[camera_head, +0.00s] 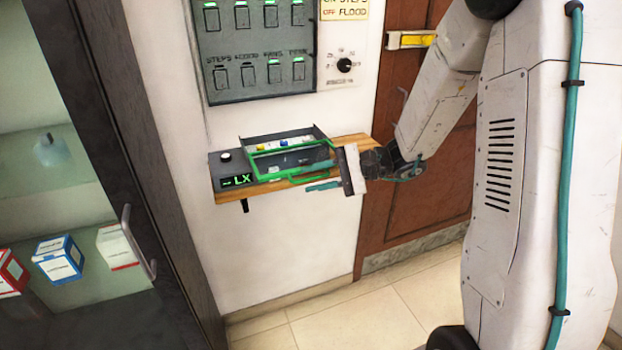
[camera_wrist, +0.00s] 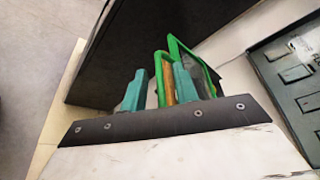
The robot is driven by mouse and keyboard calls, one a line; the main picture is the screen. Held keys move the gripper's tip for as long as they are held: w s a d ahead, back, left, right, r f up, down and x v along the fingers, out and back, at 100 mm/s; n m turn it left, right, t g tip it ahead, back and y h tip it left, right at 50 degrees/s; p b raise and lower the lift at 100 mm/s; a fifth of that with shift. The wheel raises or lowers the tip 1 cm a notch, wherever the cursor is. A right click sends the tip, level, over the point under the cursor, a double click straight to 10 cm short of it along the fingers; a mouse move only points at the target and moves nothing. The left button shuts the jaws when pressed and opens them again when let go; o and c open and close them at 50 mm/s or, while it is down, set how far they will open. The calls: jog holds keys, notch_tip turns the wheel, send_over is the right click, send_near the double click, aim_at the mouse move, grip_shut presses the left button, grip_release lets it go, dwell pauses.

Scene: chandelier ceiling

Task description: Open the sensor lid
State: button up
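The sensor (camera_head: 229,168) is a dark box with a knob and a green "LX" readout on a wooden shelf. Its green-framed clear lid (camera_head: 256,164) lies at the right part of the box; its exact angle is hard to tell. Small yellow, blue and white parts show behind the frame. My gripper (camera_head: 313,175) is at the right front of the box, its two teal fingers apart, one over the frame area and one lower in front. In the wrist view, the fingers (camera_wrist: 159,89) stand apart, with part of the green lid frame (camera_wrist: 161,74) seen between them; contact is unclear.
The wooden shelf (camera_head: 290,187) sticks out from the white wall. A switch panel (camera_head: 258,50) hangs above. A brown door (camera_head: 408,185) with a yellow latch is at right. A dark-framed glass cabinet (camera_head: 140,150) holding boxes stands at left. The floor below is clear.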

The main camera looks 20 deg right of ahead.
jog(key=v, duration=0.6)
jog(key=shift+d, duration=0.35)
jog(key=shift+s+r, duration=0.1)
jog(key=shift+s, duration=0.1)
jog(key=s+a+r+n+g+h, duration=0.3)
jog(key=s+a, duration=0.1)
jog(key=s, duration=0.3)
jog(key=s+a+r+n+g+h, duration=0.2)
jog(key=s+a+n+g, duration=0.15)
jog(key=s, duration=0.25)
jog(key=s+d+r+n+t+h, duration=0.2)
jog(key=s+d+n+t+h, duration=0.1)
jog(key=s+h, duration=0.6)
jog(key=shift+s+d+r+n+h, duration=0.2)
jog(key=shift+s+d+n+h, duration=0.2)
jog(key=shift+s, duration=1.55)
